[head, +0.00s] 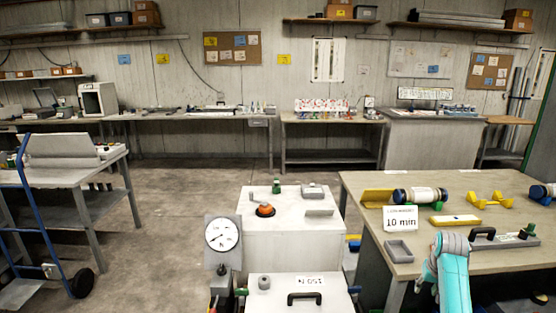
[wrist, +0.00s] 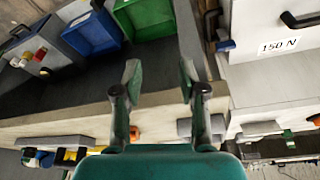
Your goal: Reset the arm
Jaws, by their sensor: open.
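My gripper (wrist: 159,76) shows in the wrist view with its two dark fingers spread apart and nothing between them. The fingers hang over a pale surface edge and a dark area beyond it. My teal arm (head: 450,272) shows in the head view at the lower right, in front of the right-hand table; my gripper cannot be made out there.
The right table (head: 365,195) holds a "10 min" sign (head: 400,219), a grey tray (head: 398,251), a yellow block (head: 455,220) and capped cylinders. A white cabinet (head: 290,218) and a dial gauge (head: 222,234) stand in front. In the wrist view are blue (wrist: 92,35) and green (wrist: 145,15) bins.

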